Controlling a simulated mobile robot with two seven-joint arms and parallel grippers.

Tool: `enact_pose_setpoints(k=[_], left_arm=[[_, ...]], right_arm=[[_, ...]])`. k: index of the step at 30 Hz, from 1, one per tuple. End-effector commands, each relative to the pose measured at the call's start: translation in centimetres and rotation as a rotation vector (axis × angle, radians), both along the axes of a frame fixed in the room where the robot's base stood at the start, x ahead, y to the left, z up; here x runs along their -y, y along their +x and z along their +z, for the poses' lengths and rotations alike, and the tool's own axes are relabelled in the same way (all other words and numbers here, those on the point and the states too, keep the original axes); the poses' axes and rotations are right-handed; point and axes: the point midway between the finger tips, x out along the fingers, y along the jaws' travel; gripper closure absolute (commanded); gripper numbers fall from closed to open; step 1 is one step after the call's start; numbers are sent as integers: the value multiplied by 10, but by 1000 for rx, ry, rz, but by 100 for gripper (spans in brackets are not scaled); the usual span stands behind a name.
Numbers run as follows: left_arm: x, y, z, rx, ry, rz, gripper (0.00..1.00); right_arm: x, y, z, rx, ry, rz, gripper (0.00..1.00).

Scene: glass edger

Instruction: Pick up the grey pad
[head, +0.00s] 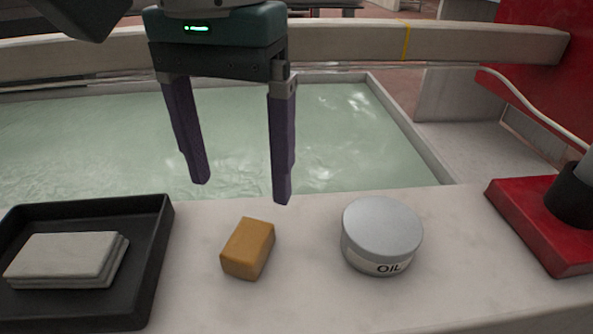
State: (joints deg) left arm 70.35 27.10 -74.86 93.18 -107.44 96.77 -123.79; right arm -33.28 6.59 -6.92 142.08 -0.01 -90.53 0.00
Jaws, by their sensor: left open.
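Two flat pale grey pads, stacked, the grey pad (62,256) on top, lie in a black tray (152,250) at the lower left of the head view. My left gripper (241,192) is open and empty, with its two dark purple fingers pointing down. It is above and to the right of the tray, apart from the pads. My right gripper is not in view.
An orange-brown block (248,248) and a round tin marked OIL (382,234) stand on the pale ledge (310,290). A red-based device (540,225) is at the right. A water-filled trough (340,130) lies behind the ledge.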

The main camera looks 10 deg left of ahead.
Motion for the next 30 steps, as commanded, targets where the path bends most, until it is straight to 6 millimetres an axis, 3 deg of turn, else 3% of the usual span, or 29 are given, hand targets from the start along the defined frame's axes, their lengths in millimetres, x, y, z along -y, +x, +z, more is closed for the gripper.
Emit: enact_pose_setpoints(k=[3, 10, 16, 24, 30], left_arm=[[1, -1, -22, -4, -2, 0, 15], [1, -1, -44, -3, -4, 1, 15], [1, 0, -77, -6, -4, 2, 15], [1, 0, -82, -3, -5, 1, 15], [1, 0, -82, -3, -5, 1, 36]], right_arm=[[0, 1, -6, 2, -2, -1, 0], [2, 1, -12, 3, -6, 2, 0], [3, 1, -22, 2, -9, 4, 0], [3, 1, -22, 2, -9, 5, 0], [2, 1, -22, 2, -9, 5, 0]])
